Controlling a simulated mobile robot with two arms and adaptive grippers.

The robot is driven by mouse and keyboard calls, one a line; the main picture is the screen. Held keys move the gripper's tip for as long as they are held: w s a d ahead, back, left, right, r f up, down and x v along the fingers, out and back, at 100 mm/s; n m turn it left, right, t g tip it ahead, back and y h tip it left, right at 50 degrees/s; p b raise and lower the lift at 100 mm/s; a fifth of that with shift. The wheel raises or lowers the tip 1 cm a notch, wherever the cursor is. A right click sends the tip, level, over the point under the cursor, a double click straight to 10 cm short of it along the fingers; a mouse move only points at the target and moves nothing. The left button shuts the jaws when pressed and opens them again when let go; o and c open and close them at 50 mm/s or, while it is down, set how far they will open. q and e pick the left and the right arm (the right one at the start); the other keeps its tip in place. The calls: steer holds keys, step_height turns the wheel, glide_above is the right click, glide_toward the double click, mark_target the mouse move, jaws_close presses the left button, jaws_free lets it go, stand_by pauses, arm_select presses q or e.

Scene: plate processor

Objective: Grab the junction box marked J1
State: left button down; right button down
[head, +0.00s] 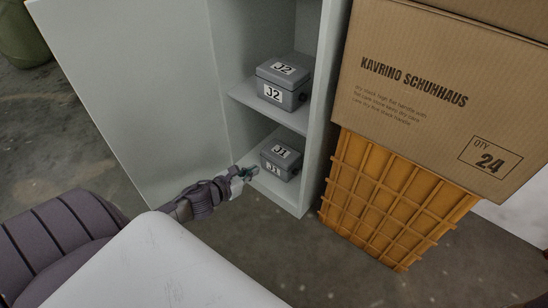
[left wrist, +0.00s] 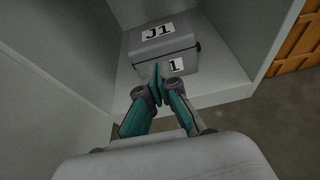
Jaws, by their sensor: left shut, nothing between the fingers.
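The junction box marked J1 (head: 281,160) is a small grey box with white labels on its lid and front. It sits upright on the lower shelf of an open grey cabinet. My left gripper (head: 248,172) is just in front of the box, to its left in the head view. In the left wrist view the box (left wrist: 163,45) is straight ahead. There the left gripper (left wrist: 157,72) has its teal fingertips together, overlapping the lower front of the box and partly hiding the front label. I cannot tell whether they touch it. My right gripper is not in view.
A similar box marked J2 (head: 284,82) stands on the shelf above. The cabinet's open door (head: 135,85) is on the left. A large cardboard carton (head: 440,90) rests on an orange crate (head: 390,200) to the right. The floor in front is bare.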

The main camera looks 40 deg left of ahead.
arm_select(q)
steer(key=w+b, duration=0.1)
steer(key=w, duration=0.2)
steer(key=w+b, duration=0.2)
steer(key=w, duration=0.2)
steer(key=w+b, duration=0.1)
steer(key=w, duration=0.2)
steer(key=shift+w+d+f, duration=0.1)
steer(key=shift+w+d, duration=0.15)
steer(key=shift+d, duration=0.15)
steer(key=shift+w+f+b, duration=0.1)
steer(key=shift+f+b, duration=0.25)
steer(key=shift+b, duration=0.3)
steer(key=shift+f+b, duration=0.15)
steer(key=shift+b, duration=0.15)
steer(key=shift+f, duration=0.1)
steer(key=shift+f, duration=0.25)
steer(key=shift+s+d, duration=0.1)
steer(key=shift+s, duration=0.35)
steer(key=p, duration=0.3)
glide_toward(277, 155)
step_height(277, 155, down, 2)
steer(key=shift+f, duration=0.15)
